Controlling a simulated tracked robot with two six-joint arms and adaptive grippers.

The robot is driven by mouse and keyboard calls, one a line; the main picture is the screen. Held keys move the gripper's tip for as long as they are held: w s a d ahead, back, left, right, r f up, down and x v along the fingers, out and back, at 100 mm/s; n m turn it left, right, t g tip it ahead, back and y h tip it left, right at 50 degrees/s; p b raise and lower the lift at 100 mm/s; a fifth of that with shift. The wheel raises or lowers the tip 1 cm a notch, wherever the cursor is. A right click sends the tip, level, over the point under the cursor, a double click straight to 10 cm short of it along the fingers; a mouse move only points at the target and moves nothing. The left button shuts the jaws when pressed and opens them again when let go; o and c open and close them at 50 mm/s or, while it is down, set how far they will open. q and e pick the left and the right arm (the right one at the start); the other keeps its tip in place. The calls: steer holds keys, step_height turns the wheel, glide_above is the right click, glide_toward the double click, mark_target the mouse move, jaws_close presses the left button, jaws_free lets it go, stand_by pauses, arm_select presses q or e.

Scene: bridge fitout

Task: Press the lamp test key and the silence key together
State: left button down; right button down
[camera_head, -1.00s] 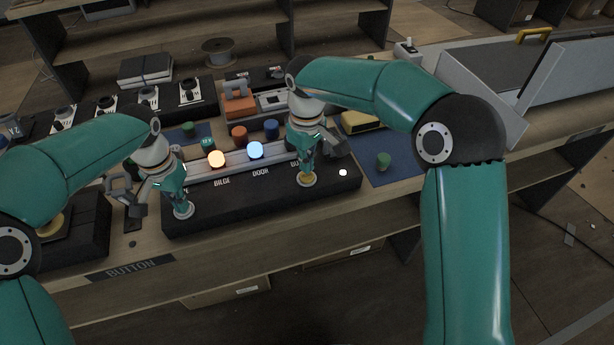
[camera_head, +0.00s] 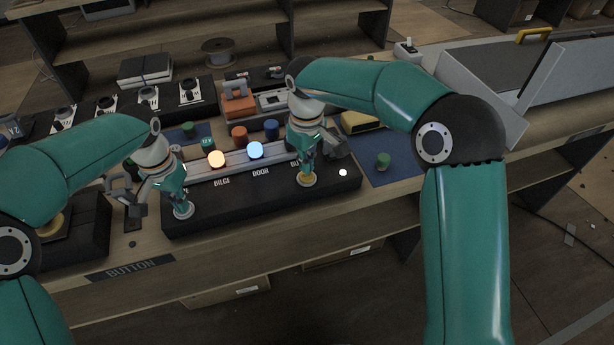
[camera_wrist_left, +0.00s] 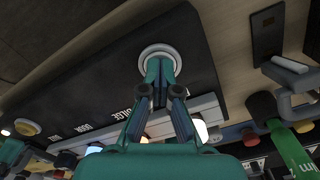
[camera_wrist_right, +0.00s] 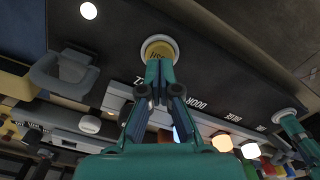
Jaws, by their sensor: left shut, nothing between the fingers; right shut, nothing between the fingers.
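A black panel (camera_head: 250,203) carries a pale round key (camera_head: 184,211) at its left end and a yellow round key (camera_head: 307,180) near its right end. I cannot read which is lamp test and which is silence. My left gripper (camera_head: 180,201) is shut and empty, its tips at the pale key (camera_wrist_left: 159,52). My right gripper (camera_head: 306,170) is shut and empty, its tips at the yellow key (camera_wrist_right: 159,47). Both fingers hide part of each key, so I cannot tell whether either is pressed down. An orange lamp (camera_head: 216,159) and a bluish-white lamp (camera_head: 255,150) are lit.
A small white light (camera_head: 343,172) glows on the panel right of the yellow key. A grey mug-like handle (camera_head: 118,186) stands beside my left gripper. The bench front edge is clear.

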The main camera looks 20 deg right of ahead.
arm_select(q)
steer(key=shift+f, duration=0.1)
arm_select(e)
steer(key=shift+f, duration=0.2)
steer(key=shift+f, duration=1.1)
stand_by(0.8)
steer(key=shift+r, duration=3.3)
step_height(320, 180, up, 12)
